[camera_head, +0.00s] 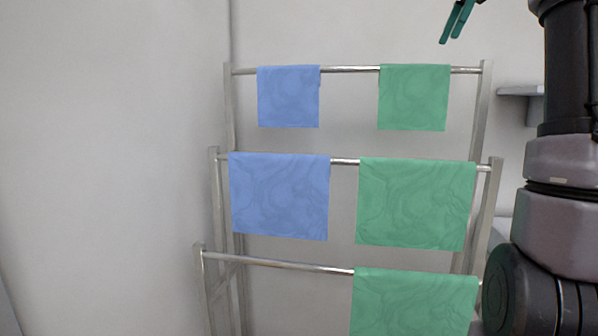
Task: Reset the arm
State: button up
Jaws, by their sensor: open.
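My arm (565,220) stands along the right side of the head view, dark and grey, with its upper part cut off by the frame. My gripper (450,40) shows at the top edge, right of the middle, as two dark green fingers pointing down and left. The fingers are apart with nothing between them, and the rest of the gripper is out of frame. It appears above the rack in the picture, clear of the cloths.
A metal drying rack (290,265) stands ahead with three rails. Blue cloths (280,195) hang on the left of the upper two rails. Green cloths (415,205) hang on the right of all three. A grey shelf (518,92) is behind my arm. The left wall is bare.

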jog(key=s+a+f+n+t+h, duration=0.1)
jog(key=s+a+f+n+t, duration=0.2)
jog(key=f, duration=0.9)
jog(key=s+a+f+n+t+h, duration=0.1)
jog(key=s+a+f+n+t, duration=0.2)
jog(key=s+a+f+n, duration=0.5)
jog(key=s+f+n, duration=0.4)
jog(key=s+f, duration=0.1)
jog(key=s, duration=0.3)
jog(key=shift+a, duration=0.15)
jog(key=shift+s, duration=0.1)
dwell(1.4)
